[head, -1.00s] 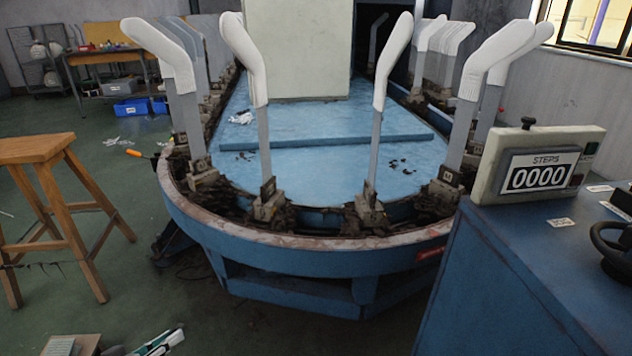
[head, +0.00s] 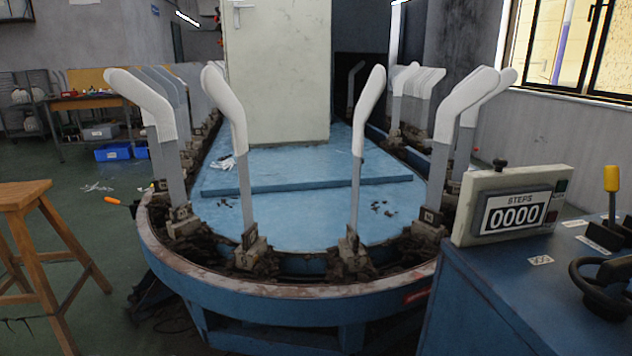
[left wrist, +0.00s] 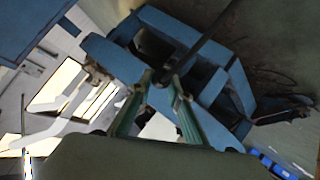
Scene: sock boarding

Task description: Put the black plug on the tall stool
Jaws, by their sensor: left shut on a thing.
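The tall wooden stool (head: 22,194) stands at the left of the head view, partly cut off by the picture edge. The part of its seat in view is bare. My left gripper (left wrist: 162,84) shows in the left wrist view with its green fingers drawn together at the tips on a thin dark thing (left wrist: 205,37), which runs up and right from them. I cannot tell for certain that this is the black plug; no other plug is clear. My left gripper is out of the head view, and my right gripper is in neither view.
A blue oval machine (head: 290,295) with several white sock forms fills the middle. A blue bench (head: 480,290) with a counter box (head: 515,208) stands at the right. Green floor (head: 105,225) lies open between stool and machine. An orange-handled tool (head: 112,201) lies there.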

